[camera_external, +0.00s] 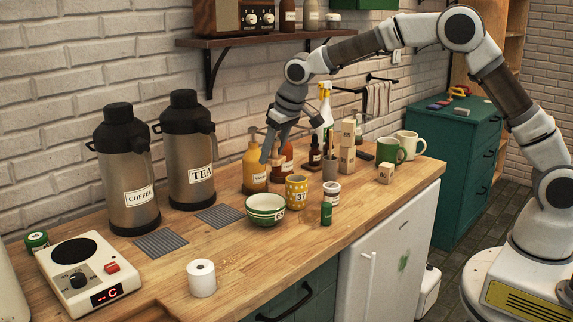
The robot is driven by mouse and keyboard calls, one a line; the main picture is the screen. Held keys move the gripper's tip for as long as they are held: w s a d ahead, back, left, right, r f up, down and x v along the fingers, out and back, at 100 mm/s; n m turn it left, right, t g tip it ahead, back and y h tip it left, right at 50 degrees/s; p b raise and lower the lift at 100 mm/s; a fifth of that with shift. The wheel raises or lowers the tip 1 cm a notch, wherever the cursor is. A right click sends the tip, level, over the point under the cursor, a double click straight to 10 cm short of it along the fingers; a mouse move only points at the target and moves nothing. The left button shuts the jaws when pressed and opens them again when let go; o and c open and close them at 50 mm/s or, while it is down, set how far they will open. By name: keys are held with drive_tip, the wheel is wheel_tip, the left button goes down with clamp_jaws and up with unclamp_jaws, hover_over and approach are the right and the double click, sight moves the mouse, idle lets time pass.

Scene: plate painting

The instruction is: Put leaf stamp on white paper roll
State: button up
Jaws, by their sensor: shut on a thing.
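The white paper roll (201,279) stands upright near the counter's front edge, at the lower left. My gripper (277,156) is above the counter in front of the amber pump bottles, well behind and to the right of the roll. It is shut on a small tan wooden block (278,161), largely hidden by the fingers and hard to make out against the bottles. I cannot tell whether this block is the leaf stamp, as no mark on it is readable.
The counter around the roll is mostly clear.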

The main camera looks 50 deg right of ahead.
drive_tip(key=s+a+n+y+p, duration=0.1)
drive_tip(key=s+a+n, duration=0.2)
drive_tip(key=a, duration=0.7)
drive_tip(key=s+a+r+n+g+y, duration=0.1)
drive_tip(key=s+a+n, duration=0.2)
drive_tip(key=a, duration=0.6)
drive_tip(key=shift+s+a+p, duration=0.4)
drive_tip(key=shift+s, duration=0.25)
drive_tip(key=p, duration=0.2)
hover_over(190, 267)
drive_tip(key=s+d, duration=0.1)
drive_tip(key=d, duration=0.1)
drive_tip(key=f, duration=0.6)
drive_tip(key=shift+a+f, duration=0.2)
drive_tip(key=shift+s+a+f, duration=0.1)
drive_tip(key=shift+a+f, duration=0.2)
drive_tip(key=shift+f, duration=1.9)
drive_tip(key=shift+f, duration=0.1)
drive_tip(key=shift+f, duration=0.15)
drive_tip(key=o, duration=1.4)
drive_tip(key=shift+c, duration=0.2)
drive_tip(key=shift+r, duration=0.2)
